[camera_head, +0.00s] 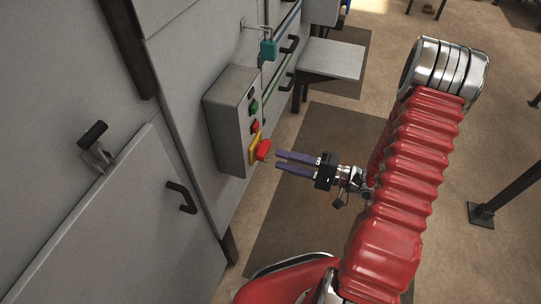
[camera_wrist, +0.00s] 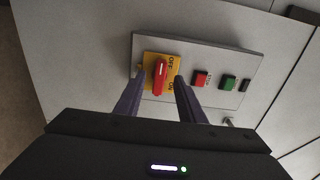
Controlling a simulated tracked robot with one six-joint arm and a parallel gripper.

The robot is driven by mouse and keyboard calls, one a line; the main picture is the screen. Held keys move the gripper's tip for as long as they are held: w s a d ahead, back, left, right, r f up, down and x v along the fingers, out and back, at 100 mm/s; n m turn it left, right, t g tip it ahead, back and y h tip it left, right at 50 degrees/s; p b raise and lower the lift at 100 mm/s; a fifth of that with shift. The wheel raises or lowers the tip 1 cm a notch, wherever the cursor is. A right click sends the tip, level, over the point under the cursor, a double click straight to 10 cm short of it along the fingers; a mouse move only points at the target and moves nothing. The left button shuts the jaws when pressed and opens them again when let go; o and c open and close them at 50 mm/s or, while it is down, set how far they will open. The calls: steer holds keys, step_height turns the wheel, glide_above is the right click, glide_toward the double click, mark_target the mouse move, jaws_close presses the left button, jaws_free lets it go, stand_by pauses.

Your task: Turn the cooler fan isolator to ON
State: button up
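The isolator is a red rotary handle (camera_wrist: 160,77) on a yellow plate (camera_wrist: 149,85) marked OFF and ON, at one end of a grey control box. In the wrist view the handle stands roughly upright in the picture, with OFF at the plate's upper right and ON at its lower right. In the head view the red handle (camera_head: 263,149) sticks out from the box's lower end. My gripper (camera_head: 279,160) is open, its two purple fingers pointing at the handle with a small gap. In the wrist view my gripper's fingertips (camera_wrist: 160,80) appear on either side of the handle; contact is not visible.
The grey box (camera_head: 221,129) also carries a green button (camera_head: 253,108) and a red button (camera_head: 254,127). A grey shelf (camera_head: 333,58) juts out farther back. The floor beside the cabinet is clear.

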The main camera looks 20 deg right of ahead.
mark_target(266, 155)
steer(key=shift+x, duration=2.65)
steer(key=shift+c, duration=0.5)
jaws_close()
steer(key=shift+d, duration=0.15)
